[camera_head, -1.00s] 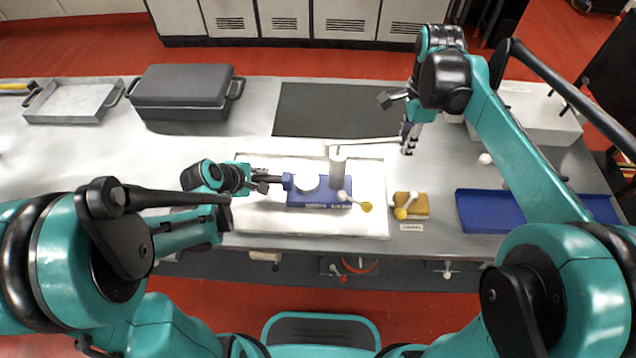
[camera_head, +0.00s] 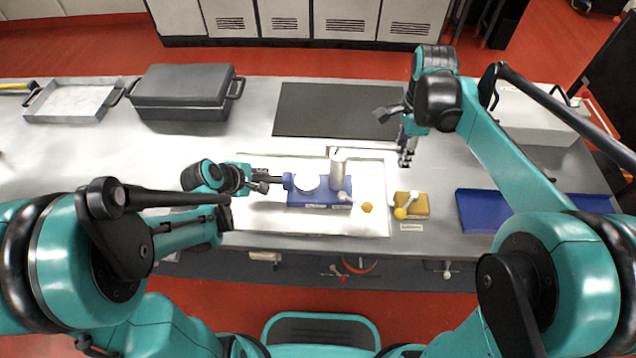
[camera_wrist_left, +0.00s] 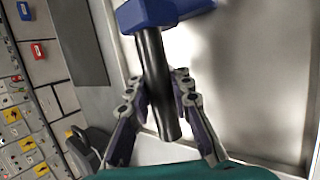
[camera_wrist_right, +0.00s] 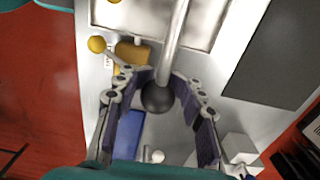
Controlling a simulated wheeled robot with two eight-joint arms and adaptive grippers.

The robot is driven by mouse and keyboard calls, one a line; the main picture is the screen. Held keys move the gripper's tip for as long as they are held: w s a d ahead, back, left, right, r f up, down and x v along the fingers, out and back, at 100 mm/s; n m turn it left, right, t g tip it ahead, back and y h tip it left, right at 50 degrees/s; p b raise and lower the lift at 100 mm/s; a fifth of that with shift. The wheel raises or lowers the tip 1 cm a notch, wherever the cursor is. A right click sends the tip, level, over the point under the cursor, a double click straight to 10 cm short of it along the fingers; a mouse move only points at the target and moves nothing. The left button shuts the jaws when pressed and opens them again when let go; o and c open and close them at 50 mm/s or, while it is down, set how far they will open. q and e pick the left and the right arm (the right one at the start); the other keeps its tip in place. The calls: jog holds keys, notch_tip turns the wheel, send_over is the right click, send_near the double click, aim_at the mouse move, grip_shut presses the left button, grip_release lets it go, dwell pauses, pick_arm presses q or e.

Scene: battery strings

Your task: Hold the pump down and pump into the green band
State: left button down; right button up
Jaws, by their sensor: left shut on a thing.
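The pump's blue body (camera_head: 320,197) sits on a white sheet, with an upright grey cylinder (camera_head: 338,170) and a round white dial (camera_head: 306,183). The dial's reading and any green band are too small to make out. My left gripper (camera_head: 266,182) is shut on the dark handle at the body's left end; the handle (camera_wrist_left: 155,85) shows between its fingers in the left wrist view. My right gripper (camera_head: 406,158) is to the right of the cylinder. In the right wrist view its fingers are apart, on either side of a pale lever (camera_wrist_right: 176,40) with a dark ball (camera_wrist_right: 157,97).
A yellow block (camera_head: 412,205) with a yellow-knobbed lever stands right of the sheet. A blue tray (camera_head: 478,212) is further right. A dark mat (camera_head: 335,108) lies behind the pump. A dark lidded case (camera_head: 182,92) and a metal tray (camera_head: 75,103) are at the back left.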

jog(key=shift+r, duration=0.15)
jog(key=shift+r, duration=2.95)
jog(key=r, duration=0.4)
jog(key=shift+d+r, duration=0.3)
jog(key=shift+f, duration=4.35)
jog(key=shift+c, duration=0.2)
